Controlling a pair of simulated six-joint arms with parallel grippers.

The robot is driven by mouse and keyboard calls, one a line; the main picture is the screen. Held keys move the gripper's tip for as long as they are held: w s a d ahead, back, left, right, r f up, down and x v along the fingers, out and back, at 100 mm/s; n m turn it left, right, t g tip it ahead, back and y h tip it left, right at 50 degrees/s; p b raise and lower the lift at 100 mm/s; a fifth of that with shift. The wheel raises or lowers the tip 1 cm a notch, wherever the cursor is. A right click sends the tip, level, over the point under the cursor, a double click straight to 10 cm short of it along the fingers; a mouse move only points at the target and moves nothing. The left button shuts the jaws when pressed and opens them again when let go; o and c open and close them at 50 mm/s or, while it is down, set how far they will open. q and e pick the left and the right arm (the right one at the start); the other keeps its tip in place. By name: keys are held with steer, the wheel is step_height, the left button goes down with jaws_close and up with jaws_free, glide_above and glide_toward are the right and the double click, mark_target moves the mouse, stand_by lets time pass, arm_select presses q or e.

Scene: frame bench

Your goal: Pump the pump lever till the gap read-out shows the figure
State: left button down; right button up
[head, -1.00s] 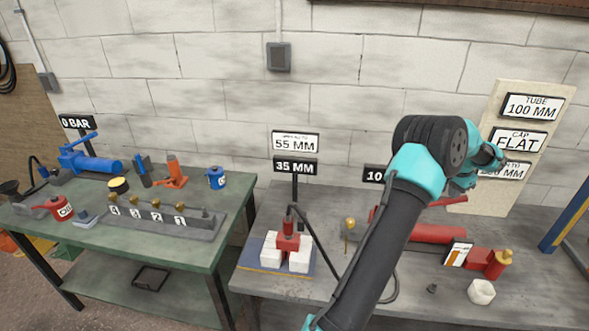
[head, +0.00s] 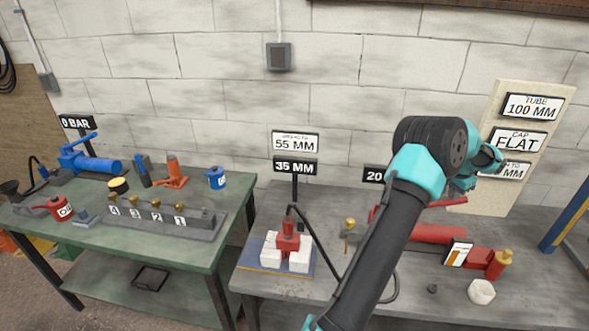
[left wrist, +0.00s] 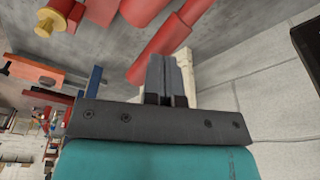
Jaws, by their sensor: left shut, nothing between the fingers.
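The red pump (head: 432,233) lies on the right bench, partly behind my left arm. Its red lever (head: 449,202) shows just below my left gripper (head: 466,187). The left wrist view shows my left gripper (left wrist: 166,75) shut and empty, with a red bar (left wrist: 165,45) close to its fingertips; I cannot tell whether they touch. A red spreader tool (head: 289,240) stands between white blocks (head: 299,262). Above it, the black gap read-out (head: 295,167) shows 35 MM, under a white card (head: 295,142) marked 55 MM. My right gripper is not in view.
A black read-out (head: 374,175) starting with 20 is partly hidden by my arm. A board (head: 488,185) with TUBE 100 MM and CAP FLAT cards stands behind. A white nut-like piece (head: 481,292) lies at the front right. A green bench (head: 150,245) stands left.

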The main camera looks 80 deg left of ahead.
arm_select(q)
steer(key=shift+s+d+x, duration=0.1)
steer(key=shift+s+x, duration=0.15)
steer(key=shift+x, duration=1.05)
steer(key=shift+s+d+x, duration=0.1)
steer(key=shift+s+x, duration=0.2)
steer(key=shift+x, duration=1.05)
steer(key=shift+s+x, duration=0.25)
steer(key=shift+x, duration=1.05)
steer(key=shift+w+a+v, duration=0.1)
steer(key=shift+w+v, duration=0.2)
steer(key=shift+v, duration=1.05)
steer(key=shift+w+a+v, duration=0.1)
steer(key=shift+w+v, duration=0.15)
steer(key=shift+v, duration=1.1)
steer(key=shift+w+v, duration=0.3)
steer(key=shift+v, duration=1)
steer(key=shift+r, duration=0.2)
